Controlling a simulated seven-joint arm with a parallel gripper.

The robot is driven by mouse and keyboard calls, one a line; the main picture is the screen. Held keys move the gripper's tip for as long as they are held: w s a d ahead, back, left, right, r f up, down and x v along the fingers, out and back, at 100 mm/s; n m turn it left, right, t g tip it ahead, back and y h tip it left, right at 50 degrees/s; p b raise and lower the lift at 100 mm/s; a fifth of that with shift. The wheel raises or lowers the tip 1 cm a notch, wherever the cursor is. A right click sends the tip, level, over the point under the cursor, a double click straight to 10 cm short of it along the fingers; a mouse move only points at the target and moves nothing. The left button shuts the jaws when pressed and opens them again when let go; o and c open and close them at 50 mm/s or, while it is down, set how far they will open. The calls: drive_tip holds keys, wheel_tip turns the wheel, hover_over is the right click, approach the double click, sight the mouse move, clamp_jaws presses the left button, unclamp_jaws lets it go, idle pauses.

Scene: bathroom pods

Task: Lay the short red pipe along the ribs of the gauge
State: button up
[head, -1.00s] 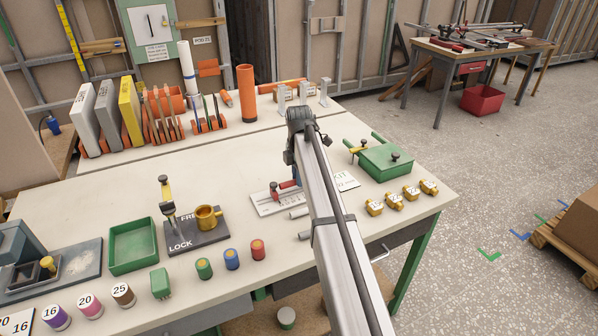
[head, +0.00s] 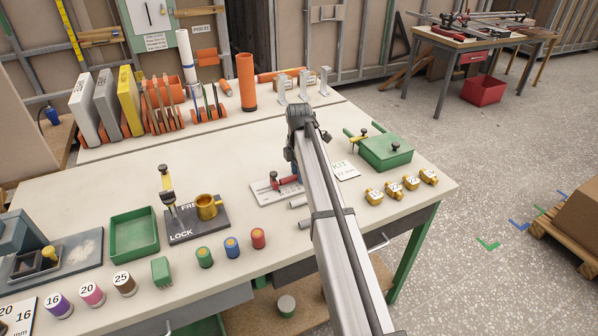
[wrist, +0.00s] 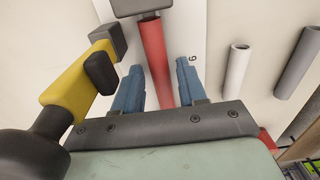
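The gauge (head: 262,196) is a pale flat plate lying on the bench left of my arm. A short red pipe (head: 284,184) lies over the gauge, with a dark upright part beside it. In the wrist view the red pipe (wrist: 153,50) runs down between my two blue fingers, its top end at a grey block (wrist: 140,6). My gripper (wrist: 158,85) is open, with a finger on either side of the pipe and gaps visible. Whether the pipe rests on the ribs cannot be told. In the head view my arm mostly hides the gripper.
A yellow handle with black parts (wrist: 75,85) is close to the left finger in the wrist view. A green box (head: 387,152) and several brass fittings (head: 396,190) stand right of my arm. Open bench lies behind the gauge.

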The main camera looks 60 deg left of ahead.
drive_tip(key=shift+o, duration=0.8)
wheel_tip(320, 180, up, 14)
drive_tip(key=shift+d+f, duration=0.1)
idle(0.4)
